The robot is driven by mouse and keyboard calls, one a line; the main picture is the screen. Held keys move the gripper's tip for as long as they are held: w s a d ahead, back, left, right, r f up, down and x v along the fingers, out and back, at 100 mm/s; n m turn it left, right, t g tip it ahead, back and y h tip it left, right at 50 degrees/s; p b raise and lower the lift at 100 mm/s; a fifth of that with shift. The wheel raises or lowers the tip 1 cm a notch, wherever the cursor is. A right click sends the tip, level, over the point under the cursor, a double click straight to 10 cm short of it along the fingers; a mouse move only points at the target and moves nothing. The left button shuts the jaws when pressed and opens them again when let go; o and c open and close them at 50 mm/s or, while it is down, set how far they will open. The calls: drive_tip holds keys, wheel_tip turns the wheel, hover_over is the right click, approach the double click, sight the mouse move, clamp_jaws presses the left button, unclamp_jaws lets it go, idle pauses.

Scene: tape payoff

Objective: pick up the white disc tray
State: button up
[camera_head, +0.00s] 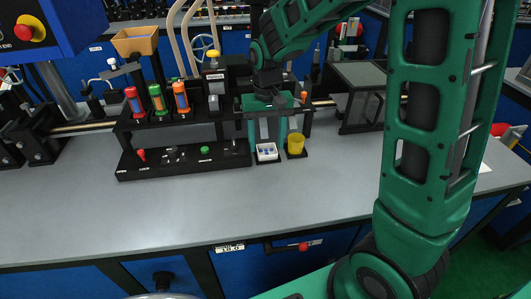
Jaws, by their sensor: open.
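The white disc tray (267,148) is a small white box with blue marks or pieces in it. It sits on a black base at the right end of the black rack. My gripper (268,138) reaches down from above with its green fingers apart. In this view one finger is to the left and one to the right of the space just above and behind the tray. Nothing shows between the fingers. Whether they are level with the tray or touch it, I cannot tell.
A yellow cup (296,144) stands close to the right of the tray. The black rack (180,163) to the left holds red, green and orange bottles. A glass-sided box (360,110) stands farther right. The grey bench top (200,215) in front is clear.

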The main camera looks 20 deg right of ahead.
drive_tip(key=shift+f, duration=0.85)
drive_tip(key=shift+c, duration=0.3)
drive_tip(key=c, duration=0.7)
drive_tip(key=shift+r, duration=0.1)
drive_tip(key=shift+c, duration=0.2)
